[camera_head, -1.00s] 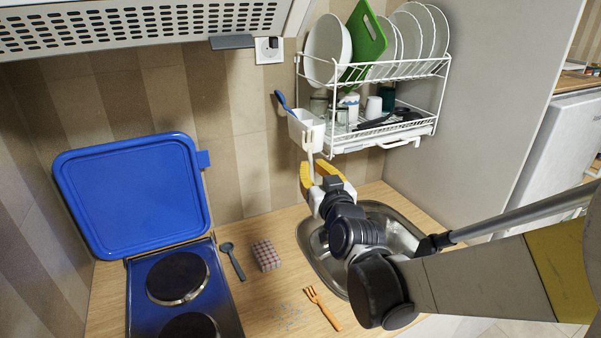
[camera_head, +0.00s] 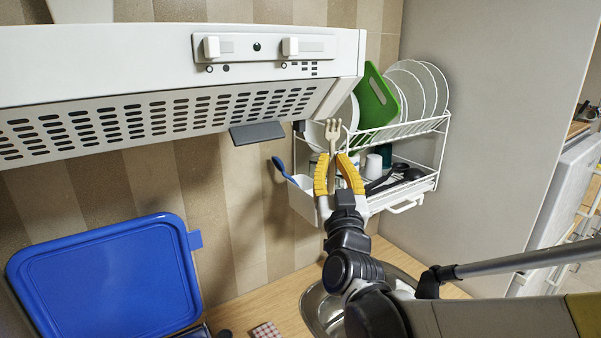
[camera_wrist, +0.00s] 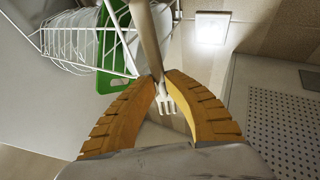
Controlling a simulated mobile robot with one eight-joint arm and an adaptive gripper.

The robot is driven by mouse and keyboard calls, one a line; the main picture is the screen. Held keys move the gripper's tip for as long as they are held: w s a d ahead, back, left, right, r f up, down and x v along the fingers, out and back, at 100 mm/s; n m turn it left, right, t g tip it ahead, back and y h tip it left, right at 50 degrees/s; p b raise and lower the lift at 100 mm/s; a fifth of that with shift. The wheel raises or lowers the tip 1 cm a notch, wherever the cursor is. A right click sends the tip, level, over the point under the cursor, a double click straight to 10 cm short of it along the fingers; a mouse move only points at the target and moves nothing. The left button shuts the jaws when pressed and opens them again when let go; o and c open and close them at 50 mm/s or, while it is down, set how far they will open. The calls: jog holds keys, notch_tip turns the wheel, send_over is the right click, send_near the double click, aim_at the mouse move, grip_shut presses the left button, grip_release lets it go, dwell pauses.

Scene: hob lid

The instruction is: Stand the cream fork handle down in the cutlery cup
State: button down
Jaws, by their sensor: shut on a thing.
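The cream fork (camera_head: 333,132) stands upright in my gripper (camera_head: 334,160), tines up, above the yellow fingertips. My gripper is shut on it. In the wrist view the fork's tines (camera_wrist: 166,101) show between the fingers (camera_wrist: 160,78), and its handle runs to the top edge. The white cutlery cup (camera_head: 301,198) hangs at the left end of the dish rack, with a blue-handled utensil (camera_head: 284,171) in it. In the head view, my gripper and the fork appear just right of the cup and partly cover the rack. The handle's lower part is hidden there.
The dish rack (camera_head: 408,203) holds plates and a green board (camera_head: 376,100). The white cooker hood (camera_head: 150,75) is at the upper left, with a grey flap (camera_head: 257,133) near the fork. The raised blue lid (camera_head: 105,280) stands at the lower left.

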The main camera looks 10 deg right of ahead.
jog(key=shift+s+d, duration=0.15)
jog(key=shift+s, duration=0.05)
jog(key=shift+m+h, duration=0.4)
jog(key=shift+h, duration=0.2)
jog(key=shift+w+f+b, duration=0.85)
jog(key=shift+w+b, duration=0.9)
jog(key=shift+w, duration=3.1)
notch_tip(320, 180, down, 7)
jog(key=b, duration=0.6)
jog(key=shift+a+f, duration=0.2)
jog(key=shift+a, duration=0.2)
jog(key=shift+s, duration=0.1)
jog(key=c, duration=1.4)
grip_release()
jog(key=shift+c, duration=0.2)
